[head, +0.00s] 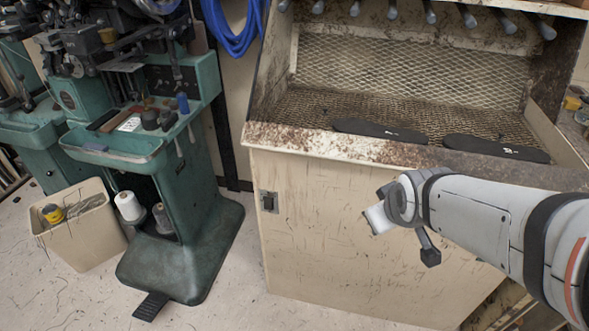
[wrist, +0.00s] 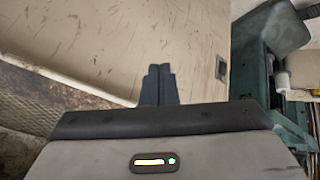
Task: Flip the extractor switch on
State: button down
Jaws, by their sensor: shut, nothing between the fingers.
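The extractor switch (head: 268,202) is a small dark rocker on a metal plate. It is set in the upper left of the cream cabinet front (head: 340,235), below the mesh bench. The switch also shows in the wrist view (wrist: 221,68), right of my fingers and apart from them. My gripper (wrist: 158,70) is shut and empty, its dark fingers together over the cream panel. In the head view my arm comes in from the right and its end is in front of the cabinet, right of the switch. The rocker's position is too small to tell.
A green stitching machine (head: 185,220) stands left of the cabinet, with a bin (head: 85,240) beside it. Two black soles (head: 380,131) lie along the bench edge above the cabinet front. The panel between my gripper and the switch is clear.

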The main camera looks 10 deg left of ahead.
jog(key=w+a+f+n+t+y+b, duration=0.1)
jog(key=w+a+f+n+b, duration=0.25)
jog(key=f, duration=0.25)
jog(key=w+a+f+n+t+y+b, duration=0.1)
jog(key=w+a+f+n+t+b, duration=0.15)
jog(key=f+b, duration=0.25)
jog(key=a+f+n+t+y+b, duration=0.2)
jog(key=a+f+n+y+b, duration=0.6)
jog(key=a+f+n+b, duration=0.4)
jog(key=a+f+b, duration=0.2)
jog(key=a+b, duration=0.2)
jog(key=b, duration=0.1)
jog(key=shift+s+a+f, duration=0.15)
jog(key=shift+s+a, duration=0.05)
jog(key=shift+a, duration=0.2)
jog(key=shift+w+t+p, duration=0.1)
jog(key=shift+t+p, duration=0.15)
jog(key=shift+p, duration=0.15)
jog(key=p, duration=0.2)
send_near(268, 205)
jog(key=shift+w+a+f, duration=0.4)
jog(key=shift+w+a, duration=0.3)
jog(key=shift+a, duration=0.15)
jog(key=shift+w+a+f, duration=0.4)
jog(key=shift+w+a, duration=0.35)
jog(key=shift+a, duration=0.05)
jog(key=shift+w+a+f, duration=0.4)
jog(key=shift+w+a, duration=0.3)
jog(key=shift+a, duration=0.15)
